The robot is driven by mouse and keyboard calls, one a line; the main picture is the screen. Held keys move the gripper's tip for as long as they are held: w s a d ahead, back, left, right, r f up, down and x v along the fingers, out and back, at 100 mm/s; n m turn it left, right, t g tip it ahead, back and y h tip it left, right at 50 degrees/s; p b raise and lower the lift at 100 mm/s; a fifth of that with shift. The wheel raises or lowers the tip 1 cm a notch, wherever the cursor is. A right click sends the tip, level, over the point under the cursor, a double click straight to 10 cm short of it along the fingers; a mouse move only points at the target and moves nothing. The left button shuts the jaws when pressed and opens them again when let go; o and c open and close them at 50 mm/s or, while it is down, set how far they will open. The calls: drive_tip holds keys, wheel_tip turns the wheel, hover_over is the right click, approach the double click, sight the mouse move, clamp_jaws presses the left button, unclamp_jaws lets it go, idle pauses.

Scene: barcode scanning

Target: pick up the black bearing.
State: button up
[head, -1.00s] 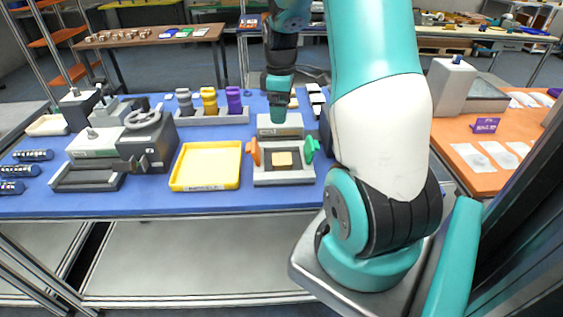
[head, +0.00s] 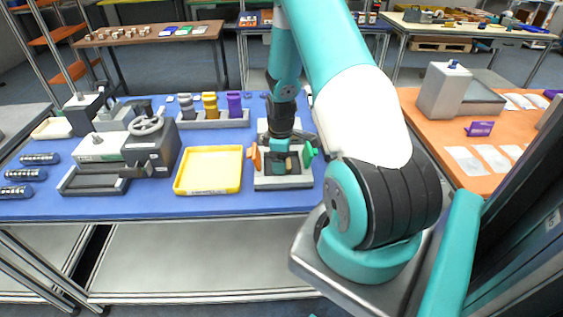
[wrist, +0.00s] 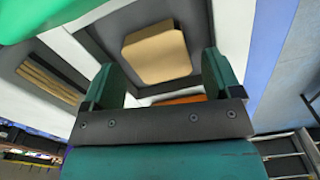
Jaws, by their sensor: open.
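I cannot pick out a black bearing in either view. My gripper (head: 283,167) is low over a grey fixture (head: 284,184) with an orange knob on its left and a green knob on its right. In the wrist view my gripper (wrist: 160,65) is open, its two teal fingers on either side of a tan block (wrist: 157,52). The block lies in the fixture's dark recess (wrist: 100,28). I cannot tell whether the fingers touch it. My gripper hides most of the block in the head view.
A yellow tray (head: 208,190) lies left of the fixture on the blue table (head: 130,207). Behind it a rack (head: 213,123) holds grey, yellow and purple parts. A grey vise-like machine (head: 150,147) stands further left. Several dark blue cylinders (head: 25,174) lie at the left edge.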

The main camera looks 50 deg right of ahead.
drive_tip(key=shift+f, duration=0.8)
drive_tip(key=shift+c, duration=0.5)
drive_tip(key=c, duration=1.1)
drive_tip(key=shift+o, duration=0.2)
